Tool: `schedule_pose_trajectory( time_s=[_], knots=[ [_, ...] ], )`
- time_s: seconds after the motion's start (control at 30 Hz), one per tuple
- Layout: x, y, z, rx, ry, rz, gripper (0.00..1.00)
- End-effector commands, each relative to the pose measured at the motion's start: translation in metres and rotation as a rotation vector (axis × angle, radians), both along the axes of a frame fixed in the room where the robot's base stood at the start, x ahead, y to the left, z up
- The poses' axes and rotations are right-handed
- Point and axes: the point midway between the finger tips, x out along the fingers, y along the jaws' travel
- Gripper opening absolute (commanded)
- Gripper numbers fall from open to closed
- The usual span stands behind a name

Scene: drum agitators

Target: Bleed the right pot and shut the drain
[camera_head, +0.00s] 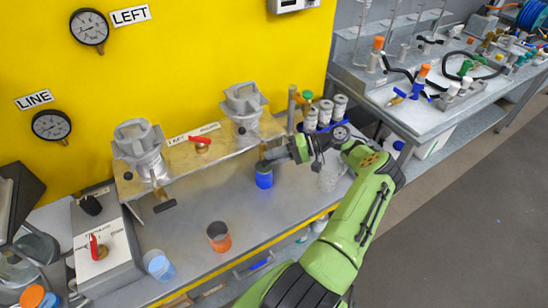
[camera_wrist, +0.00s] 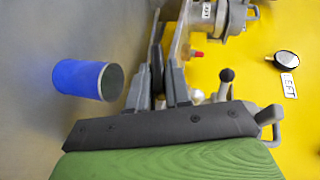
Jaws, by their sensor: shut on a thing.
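The right pot (camera_head: 243,106), a grey metal vessel with a clamped lid, stands on the raised shelf. My gripper (camera_head: 270,160) is below and in front of it. In the wrist view my gripper (camera_wrist: 160,60) is shut on a dark bar between its fingers, seemingly the right pot's drain handle; the fingers largely hide it. A blue cup (camera_head: 264,176) stands on the bench just under my gripper; it also shows left of the fingers in the wrist view (camera_wrist: 78,78). The cup's inside looks grey, with no liquid I can make out.
The left pot (camera_head: 140,148) has a black drain handle (camera_head: 165,206) sticking out. A red-handled valve (camera_head: 201,142) sits between the pots. An orange cup (camera_head: 219,236) and a clear blue cup (camera_head: 158,265) stand on the bench. Grey canisters (camera_head: 324,112) stand close behind my wrist.

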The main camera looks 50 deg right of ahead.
Motion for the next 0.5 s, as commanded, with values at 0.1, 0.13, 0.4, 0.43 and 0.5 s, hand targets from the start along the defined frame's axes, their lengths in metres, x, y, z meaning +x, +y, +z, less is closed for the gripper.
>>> schedule_pose_trajectory(
  time_s=[0.1,0.13,0.4,0.43,0.5],
  knots=[
    [-0.0001,-0.0011,-0.0056,0.068,-0.025,-0.004,0.0],
    [-0.0001,-0.0009,-0.0058,0.082,-0.029,-0.002,0.0],
    [-0.0002,-0.0006,-0.0057,0.163,-0.05,-0.001,0.0],
    [-0.0001,-0.0006,-0.0055,0.168,-0.052,-0.001,0.0],
    [0.0,-0.0004,-0.0053,0.176,-0.053,0.0,0.0]
  ],
)
